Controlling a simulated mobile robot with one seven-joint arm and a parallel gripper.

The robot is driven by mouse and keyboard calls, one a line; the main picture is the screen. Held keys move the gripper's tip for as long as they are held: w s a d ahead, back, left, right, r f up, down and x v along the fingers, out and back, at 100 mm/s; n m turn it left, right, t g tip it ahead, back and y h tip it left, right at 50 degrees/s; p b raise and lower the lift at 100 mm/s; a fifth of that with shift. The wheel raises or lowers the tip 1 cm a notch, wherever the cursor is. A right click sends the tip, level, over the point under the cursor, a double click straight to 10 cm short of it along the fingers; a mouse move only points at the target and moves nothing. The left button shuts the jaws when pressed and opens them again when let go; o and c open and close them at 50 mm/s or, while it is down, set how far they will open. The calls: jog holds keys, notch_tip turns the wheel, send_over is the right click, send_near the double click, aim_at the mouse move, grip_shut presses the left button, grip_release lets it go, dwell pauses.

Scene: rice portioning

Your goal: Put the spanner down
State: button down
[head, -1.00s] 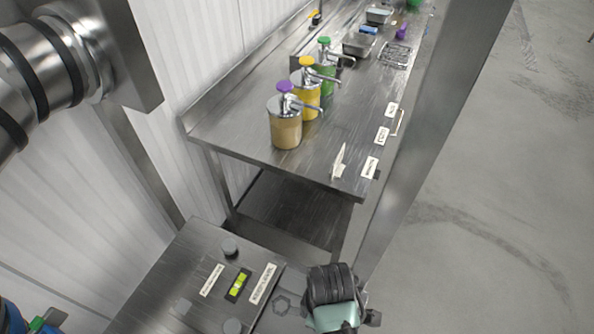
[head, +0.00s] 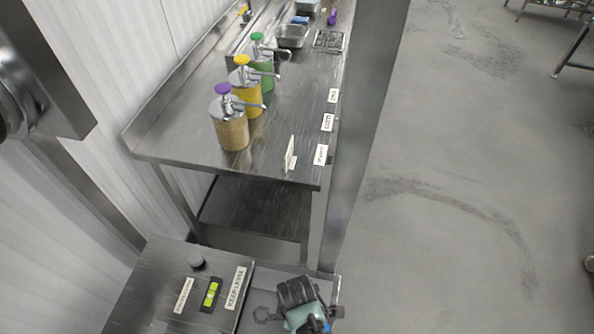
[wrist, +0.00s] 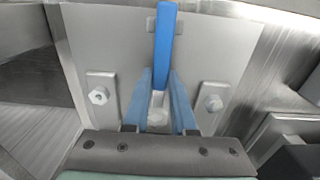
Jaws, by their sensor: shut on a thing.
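My gripper shows in the wrist view (wrist: 161,80), its two blue fingers close together. A long blue bar, which I take to be the spanner (wrist: 165,45), stands out from between the fingertips. A pale part sits lower between the fingers; I cannot tell what it belongs to. In the head view, a black and mint body, apparently my gripper's, is over the right part of a low steel bench (head: 160,262) at the bottom edge. A little blue shows at its lower right. The spanner cannot be made out there.
A longer steel table (head: 185,135) with pump bottles stands beyond. A steel post is right of it, with open floor (head: 450,220) further right.

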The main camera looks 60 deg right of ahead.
jog(key=shift+f, duration=0.2)
jog(key=c, duration=0.7)
grip_release()
jog(key=shift+c, duration=0.2)
jog(key=shift+r, duration=0.15)
notch_tip(320, 180, up, 12)
